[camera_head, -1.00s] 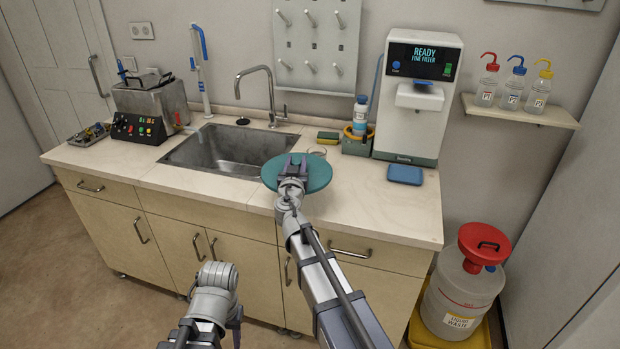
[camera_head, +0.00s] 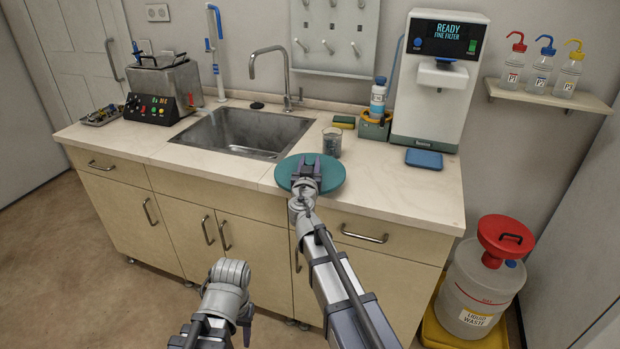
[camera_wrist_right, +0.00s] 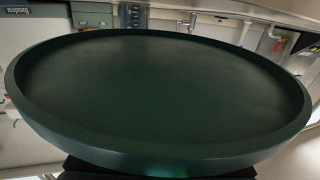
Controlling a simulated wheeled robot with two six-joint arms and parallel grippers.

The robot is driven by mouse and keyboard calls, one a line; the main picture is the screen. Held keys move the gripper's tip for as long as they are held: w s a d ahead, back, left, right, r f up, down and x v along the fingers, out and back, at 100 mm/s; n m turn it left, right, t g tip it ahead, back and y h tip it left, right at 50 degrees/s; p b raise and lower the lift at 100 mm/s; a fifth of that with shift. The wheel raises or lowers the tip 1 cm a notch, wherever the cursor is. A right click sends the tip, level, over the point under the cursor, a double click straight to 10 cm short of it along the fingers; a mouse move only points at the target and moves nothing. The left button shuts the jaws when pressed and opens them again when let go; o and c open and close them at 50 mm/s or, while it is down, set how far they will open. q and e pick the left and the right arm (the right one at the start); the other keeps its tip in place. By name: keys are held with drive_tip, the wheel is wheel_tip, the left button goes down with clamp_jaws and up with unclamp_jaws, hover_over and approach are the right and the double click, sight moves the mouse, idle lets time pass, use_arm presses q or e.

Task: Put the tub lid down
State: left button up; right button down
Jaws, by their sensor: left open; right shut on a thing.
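The tub lid is a round teal disc (camera_head: 328,179) at the front edge of the counter, right of the sink, in the head view. My right gripper (camera_head: 306,170) is shut on the lid, reaching over it from the front. In the right wrist view the lid (camera_wrist_right: 160,90) fills most of the picture as a dark green disc with a raised rim. I cannot tell whether the lid touches the counter. My left gripper (camera_head: 246,325) is low in front of the cabinets, empty and open, with its fingers mostly hidden behind the wrist.
A glass beaker (camera_head: 332,142) stands just behind the lid. A blue pad (camera_head: 424,159) lies to the right before the white filter machine (camera_head: 436,95). The sink (camera_head: 243,132) is to the left. Counter (camera_head: 415,195) right of the lid is bare.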

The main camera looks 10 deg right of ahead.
drive_tip(key=shift+f+b, duration=1.75)
drive_tip(key=shift+f, duration=0.05)
drive_tip(key=shift+f, duration=0.15)
drive_tip(key=shift+c, duration=2.3)
unclamp_jaws()
drive_tip(key=shift+r, duration=0.3)
drive_tip(key=v, duration=1.2)
drive_tip(key=shift+f, duration=0.15)
drive_tip(key=shift+o, duration=0.3)
